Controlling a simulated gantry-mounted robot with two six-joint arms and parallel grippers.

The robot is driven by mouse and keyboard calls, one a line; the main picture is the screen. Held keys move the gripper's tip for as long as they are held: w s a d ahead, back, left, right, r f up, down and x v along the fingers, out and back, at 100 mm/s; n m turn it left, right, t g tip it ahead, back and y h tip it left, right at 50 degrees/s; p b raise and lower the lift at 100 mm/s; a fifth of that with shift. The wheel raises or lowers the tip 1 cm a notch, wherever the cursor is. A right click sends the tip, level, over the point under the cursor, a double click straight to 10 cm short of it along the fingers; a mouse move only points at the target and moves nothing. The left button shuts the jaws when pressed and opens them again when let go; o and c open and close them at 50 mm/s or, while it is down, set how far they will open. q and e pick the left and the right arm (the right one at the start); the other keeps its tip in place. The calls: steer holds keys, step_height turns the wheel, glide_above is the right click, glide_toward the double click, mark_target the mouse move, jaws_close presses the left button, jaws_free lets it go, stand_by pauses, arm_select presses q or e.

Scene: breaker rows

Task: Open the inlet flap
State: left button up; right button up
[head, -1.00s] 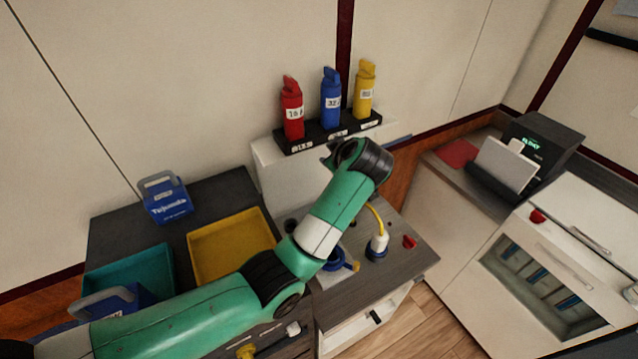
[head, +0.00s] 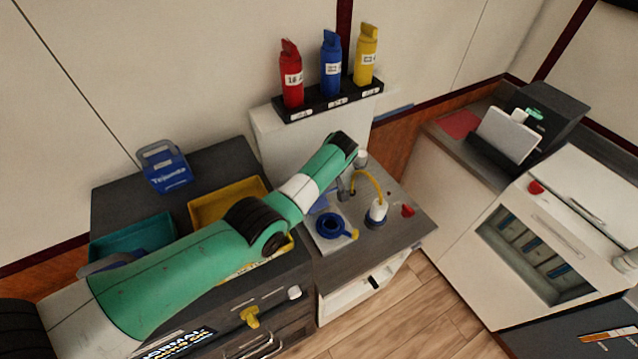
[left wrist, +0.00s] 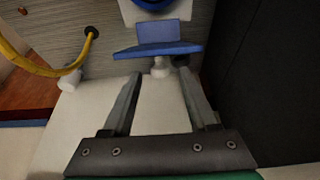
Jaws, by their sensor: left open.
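The inlet is a blue ring (head: 332,226) on a pale plate on the counter, with a small yellow tab at its right. The blue flap (head: 319,204) shows partly behind the ring, beside my arm. In the left wrist view the flap (left wrist: 157,49) is a blue plate with a broad edge towards me, near a pale hinge; its exact angle is hard to tell. My left gripper (left wrist: 159,76) is open and empty, its fingertips just short of the flap, one towards each side. In the head view the gripper (head: 345,188) is partly hidden by my arm. My right gripper is not in view.
A white plug (head: 377,211) with a yellow cable stands right of the inlet, with a red knob (head: 407,210) beyond. Red, blue and yellow bottles stand on a black rack (head: 330,101) behind. A yellow tray (head: 225,203) and teal tray (head: 130,237) are at left.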

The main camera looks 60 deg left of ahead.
arm_select(q)
steer(key=shift+a+f, duration=0.25)
steer(key=shift+f, duration=0.3)
jaws_close()
stand_by(1.1)
